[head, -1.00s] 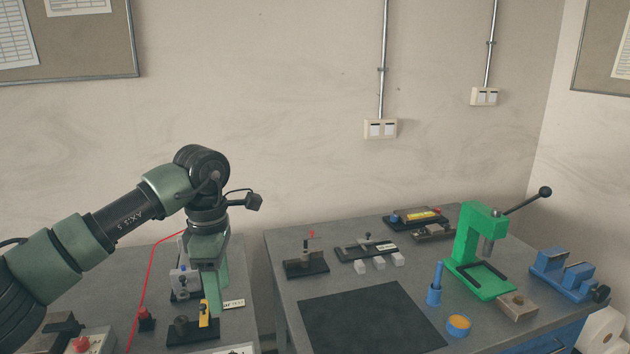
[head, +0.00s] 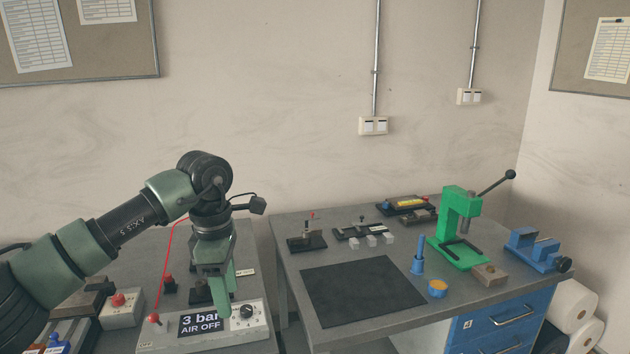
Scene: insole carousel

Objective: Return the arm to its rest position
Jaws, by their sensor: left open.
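My left arm comes in from the left in the head view and bends down at the wrist. My left gripper (head: 222,297) points downward over the left table, with its green fingers apart and nothing seen between them. In the picture it overlaps the panel (head: 262,322) labelled "3 bar AIR OFF"; I cannot tell whether it touches it. My right gripper is not in the picture.
The left table also holds a box with a red button (head: 120,308). On the right table are a dark mat (head: 360,290), a green lever press (head: 458,228), a blue vise (head: 537,248) and small fixtures. A gap separates the tables.

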